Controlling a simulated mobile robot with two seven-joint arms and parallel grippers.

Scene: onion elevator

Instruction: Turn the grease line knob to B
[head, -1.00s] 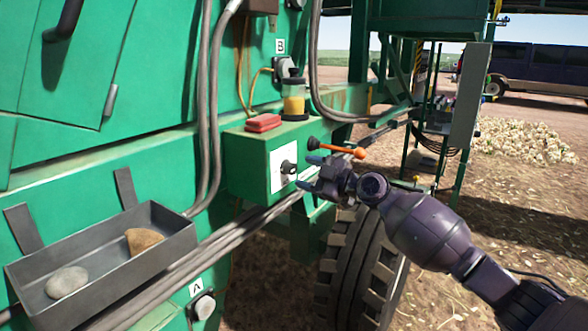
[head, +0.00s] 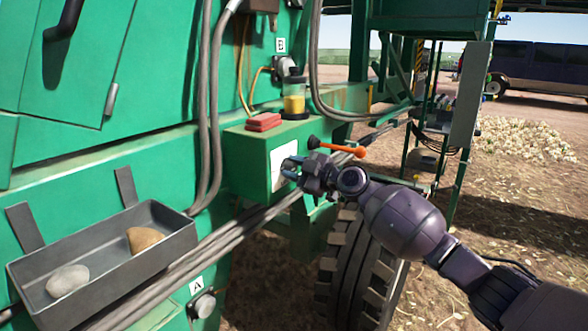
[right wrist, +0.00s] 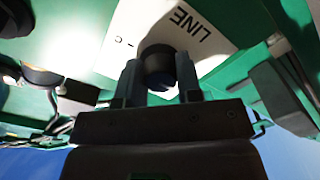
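The grease line knob is a dark round knob (right wrist: 157,66) on a white label plate in the right wrist view. The plate (right wrist: 215,22) reads "LINE", with a small "C" mark near the knob; the rest is out of frame or washed out. In the head view the plate (head: 279,170) is on the green box (head: 246,168), and my gripper hides the knob. My right gripper (head: 290,168) is at the plate. Its two fingers (right wrist: 157,82) stand on either side of the knob with no clear gap, apparently closed on it. My left gripper is not in view.
A red block (head: 264,122) and a jar with yellow contents (head: 294,98) stand on the box. An orange-handled lever (head: 345,149) is close beside my right gripper. A grey tray (head: 100,262) holds two stones. Hoses run along the green machine; a tyre (head: 350,270) is below.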

